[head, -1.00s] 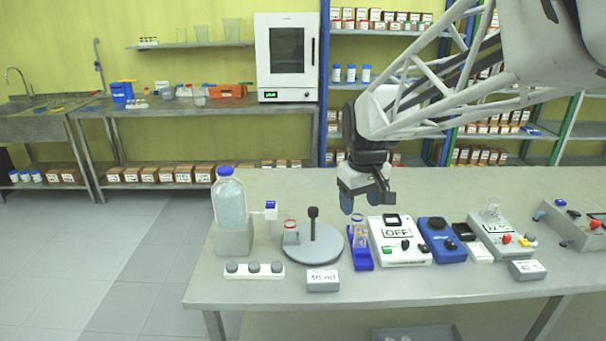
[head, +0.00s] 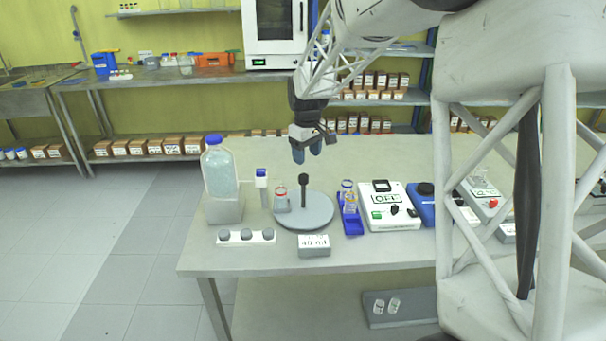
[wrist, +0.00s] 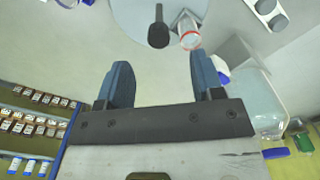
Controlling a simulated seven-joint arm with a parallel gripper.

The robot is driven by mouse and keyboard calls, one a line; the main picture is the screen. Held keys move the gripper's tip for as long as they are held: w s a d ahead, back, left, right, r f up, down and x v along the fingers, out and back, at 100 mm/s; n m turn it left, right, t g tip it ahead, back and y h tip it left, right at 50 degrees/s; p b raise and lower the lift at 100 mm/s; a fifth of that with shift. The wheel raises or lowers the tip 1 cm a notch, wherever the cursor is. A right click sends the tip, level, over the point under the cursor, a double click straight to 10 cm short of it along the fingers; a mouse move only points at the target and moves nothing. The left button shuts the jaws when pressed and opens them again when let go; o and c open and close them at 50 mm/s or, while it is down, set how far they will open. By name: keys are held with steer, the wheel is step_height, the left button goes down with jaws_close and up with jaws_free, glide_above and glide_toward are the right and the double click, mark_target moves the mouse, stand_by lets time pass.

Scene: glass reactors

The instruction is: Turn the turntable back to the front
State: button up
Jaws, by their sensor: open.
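The turntable is a round grey disc (head: 318,217) on the bench with a dark upright post (head: 303,190) on it. A small glass beaker with a red rim (head: 281,200) stands at the disc's left side. In the wrist view the disc (wrist: 130,14), the dark post (wrist: 158,28) and the red-rimmed beaker (wrist: 188,32) are at the top. My gripper (head: 307,156) is open and empty, above and behind the turntable in the head view. Its two blue fingers (wrist: 160,85) are spread apart in the wrist view and appear clear of the post.
A blue-capped bottle (head: 219,170) on a grey stand and a small dispenser (head: 262,186) stand left. A blue rack with glass (head: 352,222) and a white device (head: 389,208) stand right.

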mark_target(304, 176)
steer(key=shift+w+a+f, duration=0.25)
steer(key=shift+w+f, duration=0.05)
steer(key=shift+w, duration=0.15)
steer(key=shift+w+a+f, duration=0.2)
steer(key=shift+w+f, duration=0.1)
steer(key=shift+w, duration=0.15)
steer(key=shift+f, duration=3.9)
steer(key=shift+c, duration=0.4)
jaws_close()
